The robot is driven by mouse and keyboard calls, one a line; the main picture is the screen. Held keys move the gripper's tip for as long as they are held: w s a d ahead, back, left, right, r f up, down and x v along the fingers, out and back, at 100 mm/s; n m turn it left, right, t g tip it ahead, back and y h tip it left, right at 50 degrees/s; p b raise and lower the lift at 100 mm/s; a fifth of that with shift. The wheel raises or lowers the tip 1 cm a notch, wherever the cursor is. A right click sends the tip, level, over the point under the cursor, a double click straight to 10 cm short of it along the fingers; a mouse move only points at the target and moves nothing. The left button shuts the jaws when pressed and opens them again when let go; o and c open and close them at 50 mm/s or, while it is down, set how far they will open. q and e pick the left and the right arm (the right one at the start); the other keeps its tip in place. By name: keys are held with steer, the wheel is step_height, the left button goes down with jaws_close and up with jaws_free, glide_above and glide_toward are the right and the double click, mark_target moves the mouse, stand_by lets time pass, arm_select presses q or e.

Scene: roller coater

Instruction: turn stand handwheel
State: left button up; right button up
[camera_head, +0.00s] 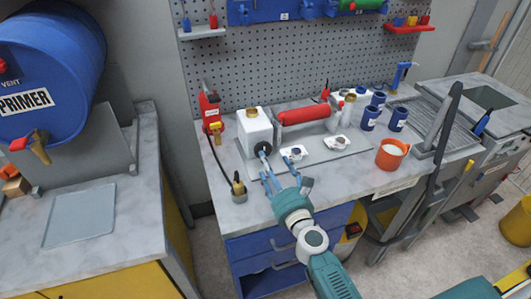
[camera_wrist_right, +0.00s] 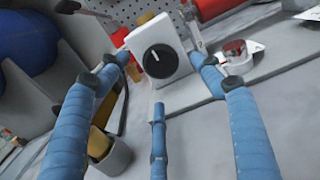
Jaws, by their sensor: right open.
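The stand is a white upright block (camera_head: 255,128) on the bench, with a black round handwheel (camera_head: 263,149) on its front face. In the right wrist view the handwheel (camera_wrist_right: 160,61) is a black disc with a pale line, on the white stand (camera_wrist_right: 152,36). My right gripper (camera_head: 279,175) is open in front of the handwheel. Its blue fingers (camera_wrist_right: 158,80) are spread, two at the sides and one below, and hold nothing. They look apart from the handwheel. My left gripper is not in view.
A red roller (camera_head: 304,114) lies right of the stand. A small brass-topped pot (camera_head: 238,190) stands front left, near a red tool (camera_head: 210,106). Blue cans (camera_head: 370,117) and an orange cup (camera_head: 391,154) stand right. The bench front is mostly clear.

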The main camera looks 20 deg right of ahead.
mark_target(262, 148)
steer(key=w, duration=0.3)
steer(key=shift+w+f, duration=0.1)
steer(key=shift+w, duration=0.25)
steer(key=shift+w+a, duration=0.1)
steer(key=shift+w, duration=0.85)
steer(key=c, duration=1.1)
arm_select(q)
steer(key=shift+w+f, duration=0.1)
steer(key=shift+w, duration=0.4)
arm_select(e)
steer(key=shift+c, duration=0.2)
